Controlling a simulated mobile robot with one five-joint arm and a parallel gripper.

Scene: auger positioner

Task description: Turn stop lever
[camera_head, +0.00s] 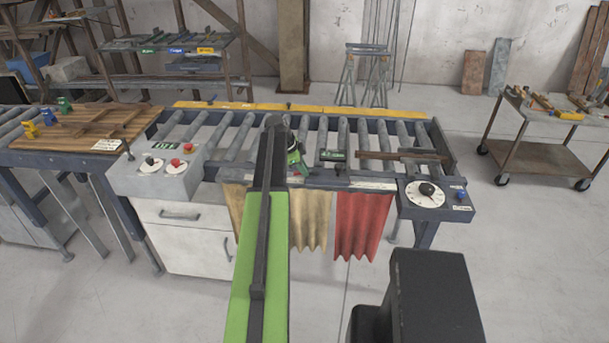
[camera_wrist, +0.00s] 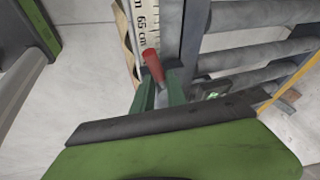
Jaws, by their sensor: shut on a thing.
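A small lever with a red grip (camera_wrist: 152,60) shows in the wrist view beside the white ruler strip (camera_wrist: 145,25), at the edge of the roller table. The red end sticks out past the fingertips, tilted. In the head view my gripper (camera_head: 296,160) is at the front rail of the roller table (camera_head: 375,184), and my arm hides most of the lever there.
A green-labelled block (camera_head: 332,156) and a brown bar (camera_head: 385,155) lie on the rollers to the right. A dial box (camera_head: 428,194) is at the right front corner. A control box with red buttons (camera_head: 165,168) is at the left. Tan and red curtains (camera_head: 360,225) hang below the rail.

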